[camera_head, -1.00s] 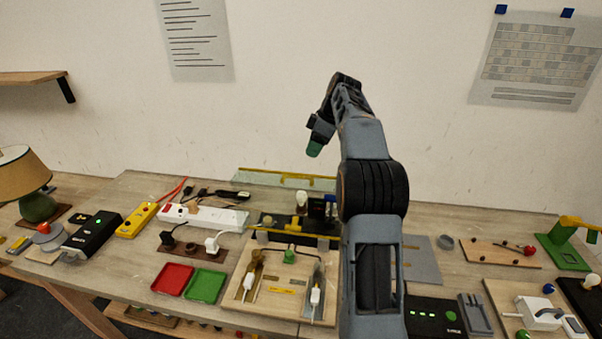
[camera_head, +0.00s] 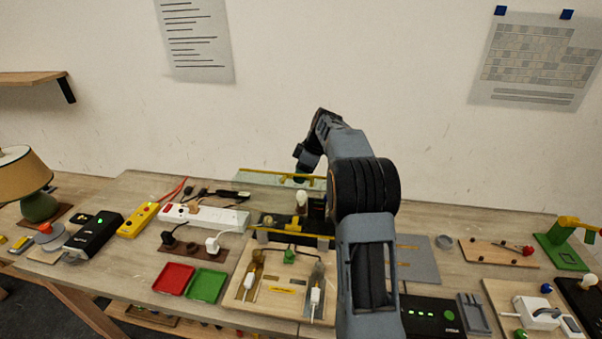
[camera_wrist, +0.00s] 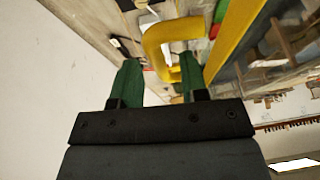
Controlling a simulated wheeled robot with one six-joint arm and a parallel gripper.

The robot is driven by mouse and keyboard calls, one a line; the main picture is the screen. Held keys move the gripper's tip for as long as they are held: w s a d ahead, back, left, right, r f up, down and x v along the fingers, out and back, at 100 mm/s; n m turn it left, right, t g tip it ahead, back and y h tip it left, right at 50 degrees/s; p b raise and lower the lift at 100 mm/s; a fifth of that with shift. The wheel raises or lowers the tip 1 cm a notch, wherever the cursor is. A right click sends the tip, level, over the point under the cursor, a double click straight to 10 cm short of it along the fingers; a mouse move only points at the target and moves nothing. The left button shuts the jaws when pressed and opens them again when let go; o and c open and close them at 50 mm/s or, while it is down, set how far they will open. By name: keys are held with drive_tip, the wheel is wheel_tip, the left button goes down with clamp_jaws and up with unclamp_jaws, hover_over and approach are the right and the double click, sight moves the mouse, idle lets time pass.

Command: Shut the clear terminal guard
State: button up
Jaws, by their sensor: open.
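The clear terminal guard (camera_head: 254,178) stands open at the back of the table, a see-through panel with a yellow strip, swung back behind the black terminal base (camera_head: 272,222). My gripper (camera_head: 302,178) is at the yellow strip, its tips partly hidden in the head view. In the wrist view the green fingers of my gripper (camera_wrist: 160,62) are apart. A yellow loop handle (camera_wrist: 150,42) reaches into the gap between them, and I cannot tell whether either finger touches it. The yellow strip of the guard (camera_wrist: 237,38) runs along the right.
A white bulb (camera_head: 302,198) and a yellow crossbar (camera_head: 298,238) stand at the base. In front is a wooden board (camera_head: 270,303) with white plugs. A white power strip (camera_head: 205,217) and red (camera_head: 173,279) and green (camera_head: 207,284) trays lie left. The wall is close behind.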

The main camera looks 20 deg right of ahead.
drive_tip(key=shift+c, duration=0.4)
clamp_jaws()
drive_tip(key=shift+b, duration=0.3)
